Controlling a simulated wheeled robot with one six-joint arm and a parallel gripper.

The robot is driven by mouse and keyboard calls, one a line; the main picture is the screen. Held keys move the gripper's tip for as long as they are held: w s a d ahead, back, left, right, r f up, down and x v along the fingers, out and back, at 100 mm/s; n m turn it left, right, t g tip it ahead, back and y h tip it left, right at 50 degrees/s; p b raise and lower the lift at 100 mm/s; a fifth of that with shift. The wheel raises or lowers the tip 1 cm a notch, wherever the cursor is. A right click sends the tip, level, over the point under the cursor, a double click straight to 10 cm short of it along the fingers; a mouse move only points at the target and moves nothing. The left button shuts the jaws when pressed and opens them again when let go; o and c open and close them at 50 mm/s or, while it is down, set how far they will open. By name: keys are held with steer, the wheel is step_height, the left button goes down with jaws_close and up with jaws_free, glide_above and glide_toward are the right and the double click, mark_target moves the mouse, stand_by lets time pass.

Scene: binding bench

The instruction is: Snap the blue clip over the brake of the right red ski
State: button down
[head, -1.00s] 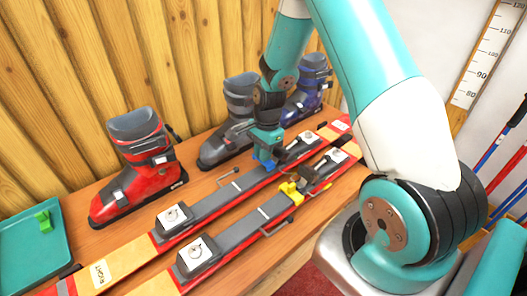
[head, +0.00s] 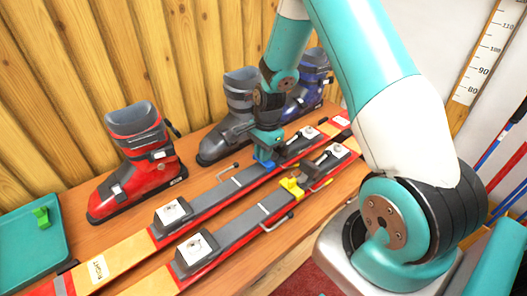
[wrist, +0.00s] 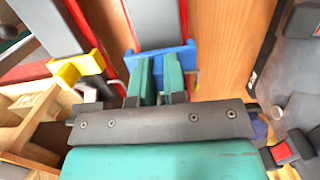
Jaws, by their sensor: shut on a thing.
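The right red ski (head: 205,209), marked RIGHT at its left end, lies on the bench as the farther of two parallel skis. My gripper (wrist: 160,82) is shut on the blue clip (wrist: 172,52); the clip also shows in the head view (head: 264,162) below my gripper (head: 266,143). In the wrist view the clip lies across the ski's grey top, between its red edges. A brake arm (head: 228,173) sticks out beside this ski. Whether the clip is fully down over the brake cannot be told; the gripper hides part of that spot.
The nearer ski (head: 240,228) carries a yellow clip (head: 291,187), close beside my gripper. A red boot (head: 135,165), a grey boot (head: 240,105) and a blue boot (head: 307,90) stand behind. A green clip (head: 41,215) lies in a teal tray (head: 22,248) at left.

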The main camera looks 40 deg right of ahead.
steer(key=shift+f+b, duration=0.6)
steer(key=shift+f, duration=0.45)
steer(key=shift+r, duration=0.1)
steer(key=c, duration=0.6)
jaws_free()
steer(key=shift+r+p, duration=4.4)
steer(key=shift+r, duration=0.65)
